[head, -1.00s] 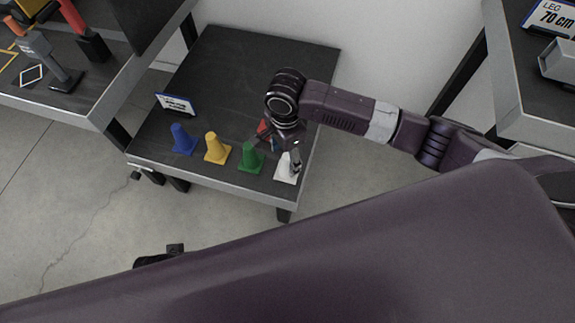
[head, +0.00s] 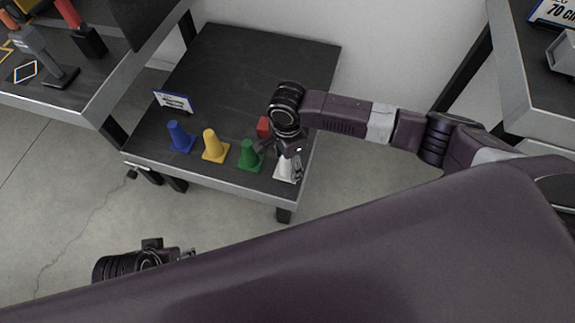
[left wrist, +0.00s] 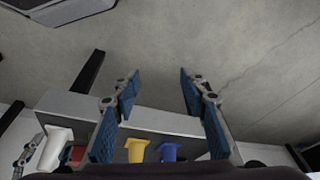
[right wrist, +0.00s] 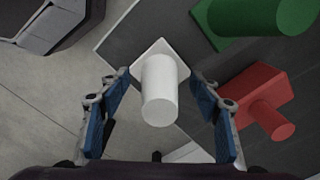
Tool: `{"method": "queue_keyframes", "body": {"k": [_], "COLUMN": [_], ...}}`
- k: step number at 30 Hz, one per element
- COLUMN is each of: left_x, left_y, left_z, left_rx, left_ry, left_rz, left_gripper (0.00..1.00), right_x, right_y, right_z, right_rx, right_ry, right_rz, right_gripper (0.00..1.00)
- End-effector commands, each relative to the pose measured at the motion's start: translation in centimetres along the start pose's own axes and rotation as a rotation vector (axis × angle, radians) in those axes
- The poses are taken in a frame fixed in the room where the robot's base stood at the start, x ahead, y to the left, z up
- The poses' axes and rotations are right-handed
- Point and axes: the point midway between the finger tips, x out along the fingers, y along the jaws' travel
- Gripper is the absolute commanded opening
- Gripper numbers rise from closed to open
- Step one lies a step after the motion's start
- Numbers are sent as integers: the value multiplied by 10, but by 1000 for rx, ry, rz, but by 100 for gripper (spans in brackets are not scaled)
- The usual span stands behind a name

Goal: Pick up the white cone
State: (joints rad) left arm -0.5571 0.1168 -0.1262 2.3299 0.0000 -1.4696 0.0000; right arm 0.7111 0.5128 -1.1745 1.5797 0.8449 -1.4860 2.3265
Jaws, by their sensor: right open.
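The white cone (head: 285,170) stands upright on its square base near the front right corner of the dark table (head: 250,60). In the right wrist view the white cone (right wrist: 160,92) shows between the two blue-padded fingers of my right gripper (right wrist: 158,80), with gaps on both sides. My right gripper (head: 284,153) is open at the cone and partly hides it in the head view. My left gripper (left wrist: 160,78) is open and empty, off the table's front. It shows in part at the lower left of the head view (head: 188,253).
A yellow cone (head: 214,146) and a blue cone (head: 180,137) stand further left. A sign (head: 173,101) stands at the left edge. The table's back is clear.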

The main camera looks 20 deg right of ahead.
Motion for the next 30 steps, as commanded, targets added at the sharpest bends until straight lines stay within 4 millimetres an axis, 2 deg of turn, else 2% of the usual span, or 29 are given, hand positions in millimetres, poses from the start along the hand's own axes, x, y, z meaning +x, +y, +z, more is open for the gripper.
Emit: {"method": "queue_keyframes", "body": {"k": [1,6,15,27,30], "left_x": [-5,-19,-22,-22,-22], "left_y": [0,-1,-1,-1,-1], "left_z": [0,0,0,0,0], "left_rx": [0,-1,-1,-1,-1], "left_ry": [5,10,9,8,8], "left_rz": [-1,-2,-2,-2,-2], "left_gripper": [40,40,40,40,40], "right_x": [6,14,15,15,15], "right_y": [0,0,0,0,0], "right_z": [0,0,0,0,0], "right_rx": [0,-1,-1,-2,-2], "right_ry": [1,0,0,0,0], "right_rz": [1,-1,0,0,0], "right_gripper": [58,58,58,14,12]}}
